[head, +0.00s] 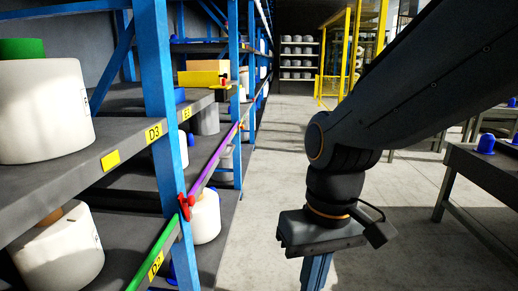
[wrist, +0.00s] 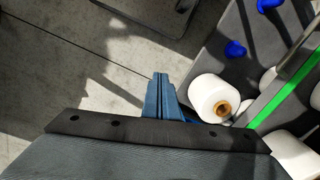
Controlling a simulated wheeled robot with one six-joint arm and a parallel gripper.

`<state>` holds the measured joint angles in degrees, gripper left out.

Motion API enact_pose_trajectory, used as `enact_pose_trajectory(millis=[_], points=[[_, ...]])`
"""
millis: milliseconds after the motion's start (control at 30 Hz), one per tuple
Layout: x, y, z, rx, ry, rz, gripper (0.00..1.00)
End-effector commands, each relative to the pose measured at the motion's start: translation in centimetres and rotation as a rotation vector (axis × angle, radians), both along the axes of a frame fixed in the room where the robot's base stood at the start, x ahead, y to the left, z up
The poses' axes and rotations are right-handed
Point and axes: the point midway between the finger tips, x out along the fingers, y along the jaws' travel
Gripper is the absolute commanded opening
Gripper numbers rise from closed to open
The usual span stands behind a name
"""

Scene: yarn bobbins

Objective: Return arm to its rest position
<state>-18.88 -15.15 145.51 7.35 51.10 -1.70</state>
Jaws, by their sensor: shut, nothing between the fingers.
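My gripper (head: 317,270) hangs at the end of my dark arm, right of centre in the head view, over the aisle floor. Its fingertips are cut off by the lower edge there. In the wrist view the blue fingers of my gripper (wrist: 161,82) are together with nothing between them. They point at bare floor, and a white bobbin (wrist: 214,98) lies to their right, apart from them.
A blue-framed shelf rack (head: 162,110) with white bobbins (head: 45,110) stands close on the left. A dark table (head: 480,165) with a blue cone (head: 486,143) is at the right. The aisle floor (head: 285,130) between them is clear. Yellow frames (head: 350,50) stand far back.

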Motion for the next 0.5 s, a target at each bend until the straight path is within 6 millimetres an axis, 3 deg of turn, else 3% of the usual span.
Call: enact_pose_trajectory(millis=[100,500], points=[[0.0,-1.0,0.4,-0.031,-0.063,0.018,0.0],[0.4,-2.8,3.4,-0.045,-0.051,-0.052,0.0]])
